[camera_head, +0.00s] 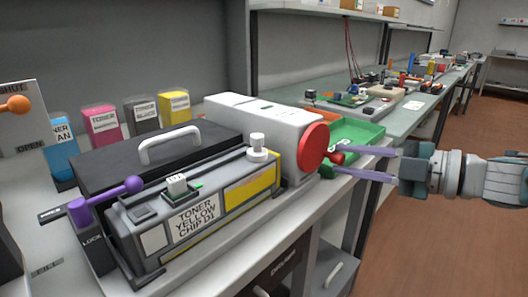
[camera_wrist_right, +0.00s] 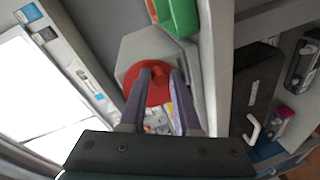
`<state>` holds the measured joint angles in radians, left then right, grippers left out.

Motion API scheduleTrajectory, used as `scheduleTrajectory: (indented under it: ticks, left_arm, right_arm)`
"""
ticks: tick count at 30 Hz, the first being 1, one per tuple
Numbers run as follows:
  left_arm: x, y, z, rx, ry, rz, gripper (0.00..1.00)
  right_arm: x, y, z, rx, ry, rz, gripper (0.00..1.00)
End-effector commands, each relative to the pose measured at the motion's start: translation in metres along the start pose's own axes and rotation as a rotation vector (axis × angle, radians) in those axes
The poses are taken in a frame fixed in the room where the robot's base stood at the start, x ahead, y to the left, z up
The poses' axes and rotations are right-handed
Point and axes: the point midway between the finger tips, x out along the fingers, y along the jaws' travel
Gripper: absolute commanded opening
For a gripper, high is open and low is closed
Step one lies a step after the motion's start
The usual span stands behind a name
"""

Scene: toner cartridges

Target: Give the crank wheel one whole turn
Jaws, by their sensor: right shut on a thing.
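The red crank wheel (camera_head: 313,147) is on the end of a white box-shaped housing (camera_head: 262,118), facing my right arm. A small dark red knob (camera_head: 338,158) stands out from the wheel. My right gripper (camera_head: 342,160) reaches in from the right with its purple fingers shut on the knob. In the right wrist view the red wheel (camera_wrist_right: 132,79) lies behind the fingertips (camera_wrist_right: 161,75), which hide part of it. My left gripper is in neither view.
A toner cartridge (camera_head: 236,187) labelled yellow lies on the bench in front of the housing. A purple-knobbed lock lever (camera_head: 106,196) stands at its left end. A green tray (camera_head: 355,131) sits close behind the wheel. Coloured toner boxes (camera_head: 102,124) line the back. Floor is open at right.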

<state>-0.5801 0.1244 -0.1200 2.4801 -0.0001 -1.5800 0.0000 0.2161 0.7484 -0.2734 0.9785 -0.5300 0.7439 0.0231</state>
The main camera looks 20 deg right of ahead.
Motion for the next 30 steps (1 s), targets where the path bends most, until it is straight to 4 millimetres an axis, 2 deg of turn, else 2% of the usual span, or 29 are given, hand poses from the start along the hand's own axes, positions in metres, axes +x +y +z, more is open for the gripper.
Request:
scheduleTrajectory:
  ticks: [9, 22, 23, 30]
  left_arm:
    - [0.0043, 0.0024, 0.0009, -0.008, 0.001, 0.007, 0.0]
    - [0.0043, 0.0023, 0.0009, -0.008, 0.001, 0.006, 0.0]
    - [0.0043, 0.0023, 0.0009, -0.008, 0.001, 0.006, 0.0]
    - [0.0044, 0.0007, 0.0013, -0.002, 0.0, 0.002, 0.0]
  right_arm:
    - [0.0008, -0.0033, -0.0005, 0.083, 0.017, 0.003, 0.0]
    - [0.0009, -0.0033, -0.001, 0.092, 0.02, 0.003, 0.0]
    - [0.0009, -0.0033, -0.001, 0.092, 0.02, 0.003, 0.32]
    - [0.0009, -0.0033, -0.0009, 0.092, 0.019, 0.004, 0.59]
